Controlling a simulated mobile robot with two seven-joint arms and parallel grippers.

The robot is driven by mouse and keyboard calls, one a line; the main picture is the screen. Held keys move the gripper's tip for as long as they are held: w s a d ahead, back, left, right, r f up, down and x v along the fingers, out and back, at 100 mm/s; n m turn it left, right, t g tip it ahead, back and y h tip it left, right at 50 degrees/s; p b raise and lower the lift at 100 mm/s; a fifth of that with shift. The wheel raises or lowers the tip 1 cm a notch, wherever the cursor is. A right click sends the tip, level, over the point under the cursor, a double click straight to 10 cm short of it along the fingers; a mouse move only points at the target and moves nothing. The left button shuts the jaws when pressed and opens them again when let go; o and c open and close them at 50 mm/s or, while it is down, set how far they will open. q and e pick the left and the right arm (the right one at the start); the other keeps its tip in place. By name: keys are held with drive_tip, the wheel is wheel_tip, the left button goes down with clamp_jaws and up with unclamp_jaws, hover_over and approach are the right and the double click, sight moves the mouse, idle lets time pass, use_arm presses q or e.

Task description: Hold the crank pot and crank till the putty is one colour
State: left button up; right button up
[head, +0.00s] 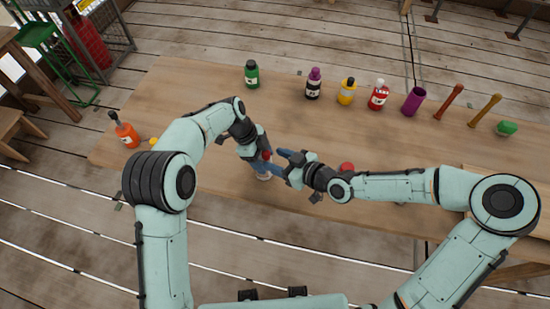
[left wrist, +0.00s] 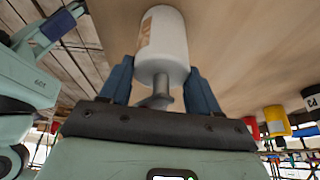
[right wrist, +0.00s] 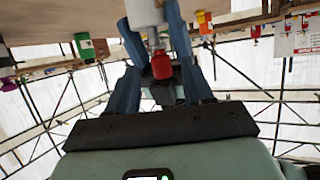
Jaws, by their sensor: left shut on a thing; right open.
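The white crank pot (left wrist: 163,45) with a tan label is held between the blue fingers of my left gripper (left wrist: 160,80). A grey crank part (left wrist: 156,101) shows at its near end in the left wrist view. In the right wrist view the pot (right wrist: 143,13) shows between the fingers of my right gripper (right wrist: 154,30), with a red crank knob (right wrist: 162,66) below it. My right gripper is open around the knob, with gaps beside it. In the head view both grippers meet near the table's front edge, and the arms largely hide the pot. The putty is not visible.
On the wooden table (head: 200,85) stand a green bottle (head: 251,73), an orange bottle (head: 125,131), several coloured bottles and a purple cup (head: 413,100). A red object (head: 346,167) is partly hidden behind my right arm. The table's middle is clear.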

drive_tip(key=shift+w+a+f, duration=0.35)
drive_tip(key=shift+a, duration=0.1)
clamp_jaws()
drive_tip(key=shift+s+a+m+t+h, duration=0.3)
drive_tip(key=shift+s+a+m+h, duration=0.05)
drive_tip(key=shift+a+m+h, duration=0.15)
drive_tip(key=shift+a+m+t+h, duration=0.1)
drive_tip(key=shift+m+t+h, duration=0.6)
drive_tip(key=shift+m+h, duration=0.25)
unclamp_jaws()
